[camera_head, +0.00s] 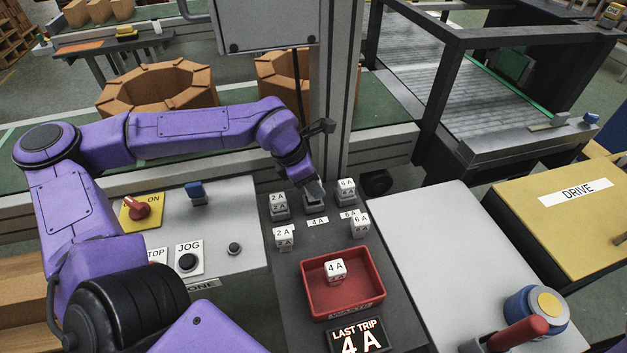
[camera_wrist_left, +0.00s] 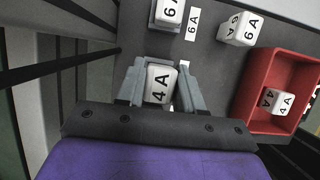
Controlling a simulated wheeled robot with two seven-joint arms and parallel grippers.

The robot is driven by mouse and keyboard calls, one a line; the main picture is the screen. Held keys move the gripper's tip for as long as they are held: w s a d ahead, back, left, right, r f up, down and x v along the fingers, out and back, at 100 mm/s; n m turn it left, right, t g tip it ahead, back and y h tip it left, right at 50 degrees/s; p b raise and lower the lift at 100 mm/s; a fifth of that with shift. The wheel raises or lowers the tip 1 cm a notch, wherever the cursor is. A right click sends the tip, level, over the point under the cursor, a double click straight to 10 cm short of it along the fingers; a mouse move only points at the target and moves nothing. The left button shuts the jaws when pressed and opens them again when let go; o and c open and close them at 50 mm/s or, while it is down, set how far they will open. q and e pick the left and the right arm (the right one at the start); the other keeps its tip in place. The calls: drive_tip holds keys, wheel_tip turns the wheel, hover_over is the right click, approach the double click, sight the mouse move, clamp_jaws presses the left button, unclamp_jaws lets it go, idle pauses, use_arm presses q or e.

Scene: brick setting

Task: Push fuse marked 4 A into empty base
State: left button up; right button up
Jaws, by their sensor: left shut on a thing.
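My left gripper (camera_head: 315,195) is at the back of the dark fuse panel (camera_head: 283,268), over the middle position behind a 4 A label (camera_head: 318,221). In the left wrist view its jaws (camera_wrist_left: 160,88) are shut on a white fuse marked 4 A (camera_wrist_left: 160,82). In the head view the gripper largely hides this fuse, and I cannot tell how deep it sits in the grey base (camera_head: 316,209) below. A second 4 A fuse (camera_head: 336,269) lies in the red tray (camera_head: 311,293). My right gripper is not in view.
White 2 A fuses (camera_head: 278,199) stand left of the gripper, and 6 A fuses (camera_head: 346,188) stand close on its right. A LAST TRIP 4 A display (camera_head: 358,338) is in front of the tray. A grey post (camera_head: 335,120) rises just behind the panel.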

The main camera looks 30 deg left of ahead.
use_arm(q)
drive_tip(key=shift+f+b, duration=0.6)
drive_tip(key=shift+f, duration=0.85)
drive_tip(key=o, duration=1.5)
wheel_tip(320, 180, up, 6)
drive_tip(key=p, duration=0.7)
drive_tip(key=shift+r, duration=0.1)
